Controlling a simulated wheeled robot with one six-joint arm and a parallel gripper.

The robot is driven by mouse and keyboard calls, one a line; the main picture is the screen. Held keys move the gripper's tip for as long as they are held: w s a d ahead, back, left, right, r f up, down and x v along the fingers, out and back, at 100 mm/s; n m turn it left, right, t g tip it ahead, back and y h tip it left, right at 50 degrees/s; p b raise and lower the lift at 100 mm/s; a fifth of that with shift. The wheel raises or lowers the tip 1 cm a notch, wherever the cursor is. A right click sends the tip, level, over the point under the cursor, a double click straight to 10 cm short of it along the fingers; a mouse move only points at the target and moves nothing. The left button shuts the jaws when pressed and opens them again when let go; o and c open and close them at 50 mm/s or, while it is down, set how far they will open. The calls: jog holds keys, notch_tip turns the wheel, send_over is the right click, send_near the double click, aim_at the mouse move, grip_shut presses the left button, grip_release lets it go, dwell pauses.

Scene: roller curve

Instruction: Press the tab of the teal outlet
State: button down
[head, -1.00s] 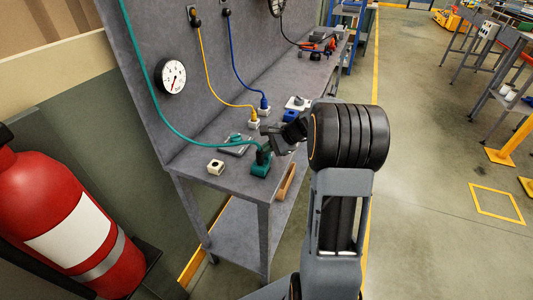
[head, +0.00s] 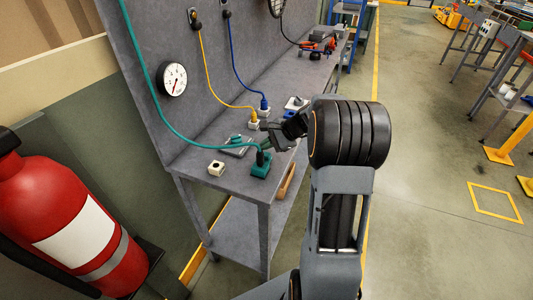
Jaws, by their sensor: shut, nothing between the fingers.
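The outlet's tab is too small to make out. My gripper (head: 268,146) is shut and empty. In the picture it is just above and right of the plug and partly overlaps the plug's upper end. I cannot tell whether they touch.
Yellow (head: 254,124) and blue (head: 264,112) plugs stand further back. A red fire extinguisher (head: 70,215) is at the left. Open floor lies right.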

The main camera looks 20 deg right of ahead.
aim_at(267, 155)
jog(key=shift+r+p, duration=1.45)
jog(key=shift+r, duration=0.7)
jog(key=s+a+r+n+h, duration=0.1)
jog(key=s+a+n+h, duration=0.1)
jog(key=s+n, duration=0.3)
jog(key=s+a+r+n+g+h, duration=0.1)
jog(key=s+a+n+h, duration=0.2)
jog(key=s, duration=0.6)
jog(key=s+a+r+n+h, duration=0.2)
jog(key=s+a+n, duration=0.3)
jog(key=s+n, duration=0.2)
jog(key=shift+s+a+n, duration=0.25)
jog(key=shift+a+n, duration=0.05)
jog(key=shift+n, duration=0.4)
